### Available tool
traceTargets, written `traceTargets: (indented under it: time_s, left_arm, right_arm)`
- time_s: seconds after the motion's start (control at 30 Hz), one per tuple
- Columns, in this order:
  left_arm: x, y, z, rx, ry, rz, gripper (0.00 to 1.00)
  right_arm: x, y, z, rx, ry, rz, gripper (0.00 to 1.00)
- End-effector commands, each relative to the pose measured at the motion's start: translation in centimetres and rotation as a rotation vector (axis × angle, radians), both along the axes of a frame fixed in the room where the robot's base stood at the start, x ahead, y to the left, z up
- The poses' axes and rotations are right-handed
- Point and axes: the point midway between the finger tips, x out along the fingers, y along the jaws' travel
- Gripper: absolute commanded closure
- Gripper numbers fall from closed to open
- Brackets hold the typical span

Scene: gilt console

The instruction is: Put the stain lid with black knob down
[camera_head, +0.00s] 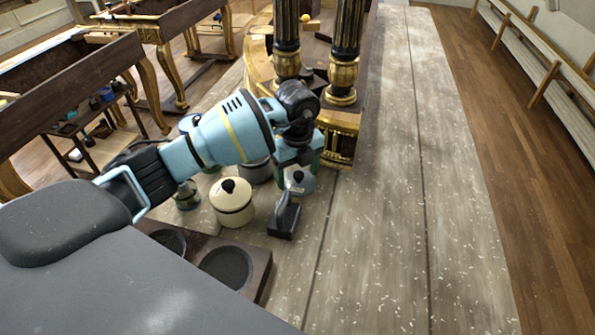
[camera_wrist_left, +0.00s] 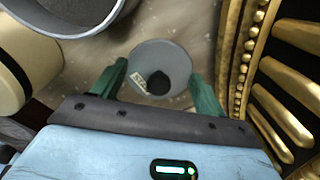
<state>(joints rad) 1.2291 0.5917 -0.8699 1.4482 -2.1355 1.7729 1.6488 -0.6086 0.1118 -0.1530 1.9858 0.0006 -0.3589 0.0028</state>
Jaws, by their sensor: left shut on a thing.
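The stain lid, pale grey with a black knob and a small white label, is between the green fingers of my left gripper (camera_head: 299,163). In the head view the lid (camera_head: 298,186) shows just below the fingers, partly hidden by them. In the left wrist view the lid (camera_wrist_left: 150,60) is seen from above, with its black knob and label, between the two fingers of the left gripper (camera_wrist_left: 160,85). The gripper is shut on it. Whether the lid touches the surface below, I cannot tell. My right gripper is not in view.
A cream can with a black-knobbed lid (camera_head: 232,205), a grey pot (camera_head: 257,172) and a dark handled block (camera_head: 284,220) stand close by. A wooden tray with round recesses (camera_head: 259,275) is in front. The gilt console (camera_head: 343,143) stands just behind. The boards to the right are clear.

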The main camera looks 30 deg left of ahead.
Motion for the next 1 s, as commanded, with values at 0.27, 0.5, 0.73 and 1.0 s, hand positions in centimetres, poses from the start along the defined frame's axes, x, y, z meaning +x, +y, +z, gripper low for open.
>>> traceTargets:
  time_s: [0.27,0.5,0.73,1.0]
  left_arm:
    - [0.0,0.0,-0.3,0.0,0.0,0.0,0.18]
    - [0.0,0.0,-0.2,0.0,0.0,0.0,0.18]
    - [0.1,0.0,2.3,-0.001,-0.003,-0.001,0.18]
    - [0.1,0.0,7.8,-0.001,-0.005,0.0,0.18]
  right_arm:
    - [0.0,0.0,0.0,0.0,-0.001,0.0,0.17]
    - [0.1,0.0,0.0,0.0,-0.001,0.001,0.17]
    - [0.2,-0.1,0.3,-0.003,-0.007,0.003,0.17]
    - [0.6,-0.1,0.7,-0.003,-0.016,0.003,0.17]
